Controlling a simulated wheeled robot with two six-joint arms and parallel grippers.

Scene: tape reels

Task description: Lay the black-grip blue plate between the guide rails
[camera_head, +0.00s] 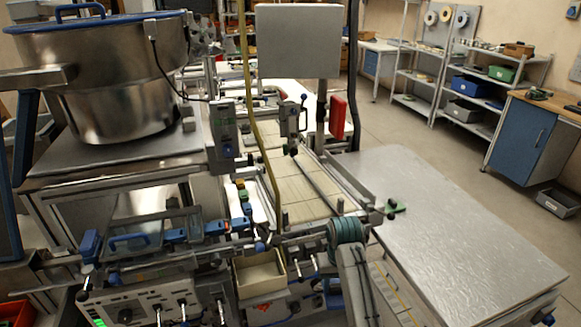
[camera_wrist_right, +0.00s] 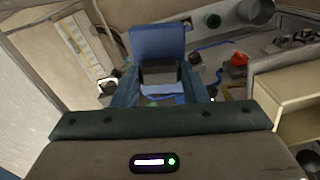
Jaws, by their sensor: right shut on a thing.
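The blue plate (camera_wrist_right: 157,41) shows in the right wrist view, with its black grip (camera_wrist_right: 160,74) between the blue fingers of my right gripper (camera_wrist_right: 160,88). The gripper is shut on the black grip, and the plate extends beyond it. In the head view my grey right arm rises at the bottom centre; the held grip cannot be made out clearly there. Rails (camera_head: 336,184) border the beige slatted track (camera_head: 306,207) in the middle of the head view; I cannot tell whether these are the task's guide rails. My left gripper is not in view.
An open beige box (camera_head: 259,277) stands left of my right arm; it also shows in the right wrist view (camera_wrist_right: 283,88). A grey table (camera_head: 455,225) lies clear at right. A large metal bowl (camera_head: 112,70) and control panel (camera_head: 125,306) occupy the left.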

